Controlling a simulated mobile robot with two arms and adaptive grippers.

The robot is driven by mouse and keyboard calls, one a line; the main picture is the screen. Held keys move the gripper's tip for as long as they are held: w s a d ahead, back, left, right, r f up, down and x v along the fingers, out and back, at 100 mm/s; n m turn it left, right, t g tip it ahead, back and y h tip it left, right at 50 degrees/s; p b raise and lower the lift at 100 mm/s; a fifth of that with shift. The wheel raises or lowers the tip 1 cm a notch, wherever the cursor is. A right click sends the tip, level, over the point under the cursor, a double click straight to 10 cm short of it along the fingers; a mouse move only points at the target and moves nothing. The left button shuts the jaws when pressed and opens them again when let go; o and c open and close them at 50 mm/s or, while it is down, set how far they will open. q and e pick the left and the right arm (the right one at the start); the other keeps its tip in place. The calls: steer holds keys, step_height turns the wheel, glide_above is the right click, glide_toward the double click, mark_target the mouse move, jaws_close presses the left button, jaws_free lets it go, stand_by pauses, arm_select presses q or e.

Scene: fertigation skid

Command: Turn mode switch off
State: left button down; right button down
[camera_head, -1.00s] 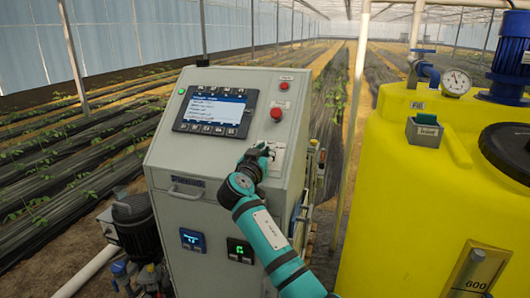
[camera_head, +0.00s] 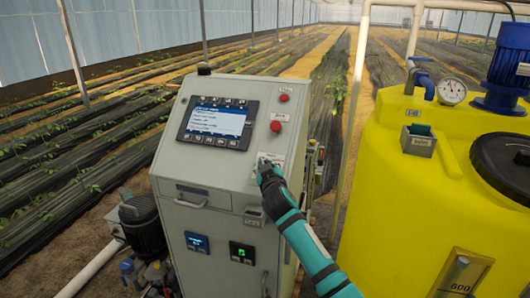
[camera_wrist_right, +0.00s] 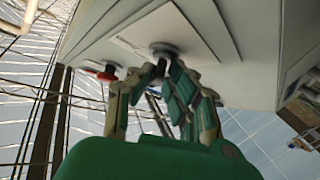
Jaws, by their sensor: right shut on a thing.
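The mode switch (camera_wrist_right: 163,48) is a dark round knob on a pale plate (camera_head: 272,158) on the sloping face of the grey control cabinet (camera_head: 228,165). My right gripper (camera_head: 264,166) is at this plate and hides most of the switch in the head view. In the right wrist view the right gripper's fingers (camera_wrist_right: 160,72) close on the knob's handle. Which way the handle points is not clear. My left gripper is not in view.
A red button (camera_head: 276,127) sits above the plate, beside a lit screen (camera_head: 216,123). A drawer handle (camera_head: 190,203) sticks out at lower left. A yellow tank (camera_head: 400,220) stands to the right, with a post (camera_head: 354,110) between it and the cabinet.

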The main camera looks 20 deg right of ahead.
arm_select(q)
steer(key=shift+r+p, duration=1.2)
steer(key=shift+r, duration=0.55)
arm_select(e)
steer(key=shift+d+r+n+y, duration=0.15)
steer(key=shift+n+y, duration=0.3)
steer(key=shift+n, duration=0.2)
steer(key=shift+d+r+n+y, duration=0.15)
steer(key=shift+n+y, duration=0.3)
steer(key=shift+n, duration=0.2)
steer(key=c, duration=1.5)
jaws_free()
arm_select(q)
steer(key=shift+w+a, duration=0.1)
arm_select(e)
steer(key=shift+o, duration=0.4)
steer(key=shift+w+f+g, duration=0.1)
steer(key=shift+f+g, duration=0.1)
steer(key=shift+g, duration=0.1)
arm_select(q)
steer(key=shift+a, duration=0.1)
arm_select(e)
steer(key=shift+s, duration=0.3)
steer(key=s+r, duration=0.1)
steer(key=s, duration=1)
steer(key=shift+s+r, duration=0.15)
steer(key=shift+r, duration=0.25)
